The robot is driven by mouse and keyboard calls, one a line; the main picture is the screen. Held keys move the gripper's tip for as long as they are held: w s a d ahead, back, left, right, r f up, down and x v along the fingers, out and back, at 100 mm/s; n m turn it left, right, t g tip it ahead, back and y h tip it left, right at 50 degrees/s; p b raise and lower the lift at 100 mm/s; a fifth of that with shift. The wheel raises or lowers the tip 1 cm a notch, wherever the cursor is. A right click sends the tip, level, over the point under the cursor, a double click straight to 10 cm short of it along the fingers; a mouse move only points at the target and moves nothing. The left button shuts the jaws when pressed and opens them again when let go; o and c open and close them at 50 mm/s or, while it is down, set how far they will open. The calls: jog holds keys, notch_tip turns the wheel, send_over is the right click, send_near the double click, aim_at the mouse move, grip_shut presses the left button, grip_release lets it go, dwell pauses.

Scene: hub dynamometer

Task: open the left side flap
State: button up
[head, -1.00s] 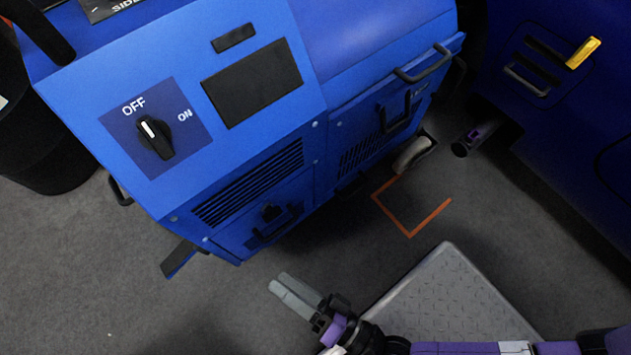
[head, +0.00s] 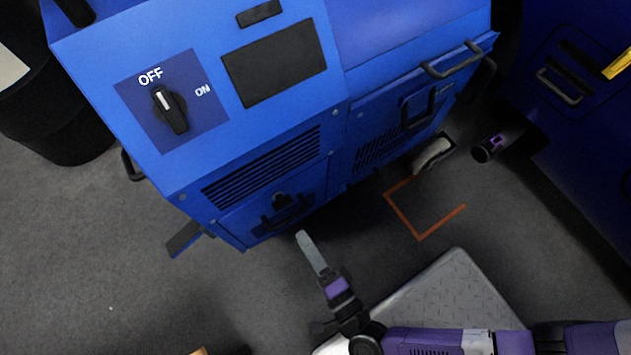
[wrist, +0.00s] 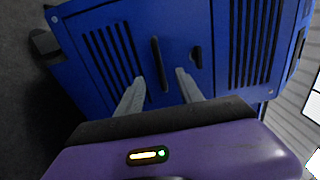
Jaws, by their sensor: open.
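The blue machine (head: 215,60) has a lower left flap (head: 250,222) that looks shut, flush with its side. A black bar handle (head: 287,212) and a small black latch (head: 279,198) are on the flap. In the wrist view the handle (wrist: 156,65) stands upright in the picture, with the latch (wrist: 196,57) to its right. My gripper (head: 303,237) is open and empty, just short of the flap. In the wrist view my gripper (wrist: 160,76) has its fingertips either side of the handle's line, apparently still apart from it. The exact gap is unclear.
A second panel with a black handle (head: 417,108) is on the machine's right part. The rotary switch (head: 170,108) points to OFF. A grey plate (head: 450,290) lies beside my arm. An orange floor mark (head: 420,236) is on the right; grey floor on the left is clear.

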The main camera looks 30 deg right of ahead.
jog(key=shift+w, duration=3)
jog(key=shift+c, duration=0.2)
grip_shut()
jog(key=shift+s, duration=0.1)
jog(key=s+f+b, duration=0.1)
jog(key=s, duration=0.6)
jog(key=shift+s, duration=0.15)
